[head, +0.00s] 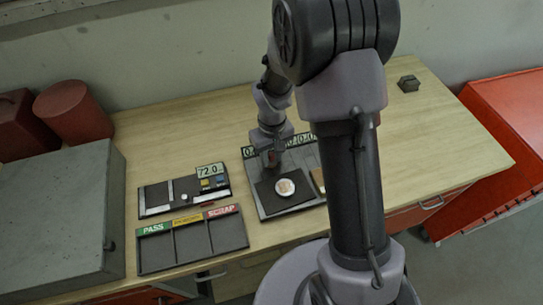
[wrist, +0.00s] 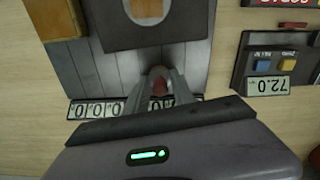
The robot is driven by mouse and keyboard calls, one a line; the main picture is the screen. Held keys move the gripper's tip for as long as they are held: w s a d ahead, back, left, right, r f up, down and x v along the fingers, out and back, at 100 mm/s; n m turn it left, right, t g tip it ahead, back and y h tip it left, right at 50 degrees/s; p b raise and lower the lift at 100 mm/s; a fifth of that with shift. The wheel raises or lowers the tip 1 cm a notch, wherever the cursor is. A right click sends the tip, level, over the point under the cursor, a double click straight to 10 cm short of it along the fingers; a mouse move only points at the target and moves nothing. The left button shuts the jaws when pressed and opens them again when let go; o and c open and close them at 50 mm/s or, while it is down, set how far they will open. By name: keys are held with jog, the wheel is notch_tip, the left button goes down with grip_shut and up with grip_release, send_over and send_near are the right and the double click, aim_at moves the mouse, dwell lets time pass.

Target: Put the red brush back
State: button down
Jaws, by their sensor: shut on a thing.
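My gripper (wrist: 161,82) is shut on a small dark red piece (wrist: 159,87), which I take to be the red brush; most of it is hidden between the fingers. In the head view my gripper (head: 270,160) is over the back left part of the grey grooved plate (wrist: 100,75), near its row of number dials (wrist: 95,109). Whether the held piece touches the plate cannot be told. A round pale part (head: 285,187) with a copper-coloured middle lies on the dark pad (wrist: 120,35) of this plate, in front of my gripper.
A small red item (wrist: 292,25) lies between the 72.0 instrument (head: 185,190) and the PASS/SCRAP tray (head: 192,240). A grey box (head: 60,215) and red cylinder (head: 73,112) stand at left. The table's back right is mostly clear.

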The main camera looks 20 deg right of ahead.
jog(key=shift+f, duration=0.2)
jog(key=c, duration=1.1)
grip_release()
jog(key=shift+r, duration=0.1)
notch_tip(320, 180, up, 12)
jog(key=p, duration=0.3)
notch_tip(320, 180, up, 6)
jog(key=m+t, duration=0.1)
send_over(272, 154)
jog(key=s, duration=0.2)
jog(key=s+a+r+m+t, duration=0.1)
jog(key=s+r, duration=0.3)
jog(key=s, duration=0.1)
jog(key=s+a+r+m+t+y, duration=0.1)
jog(key=s+r+m+t, duration=0.1)
jog(key=s, duration=0.4)
jog(key=s+a+r+m+t+y, duration=0.1)
jog(key=s+a+r+m, duration=0.1)
jog(key=s+r, duration=0.3)
jog(key=shift+s+r+t, duration=0.3)
jog(key=shift+s+t, duration=0.1)
jog(key=shift+s, duration=0.1)
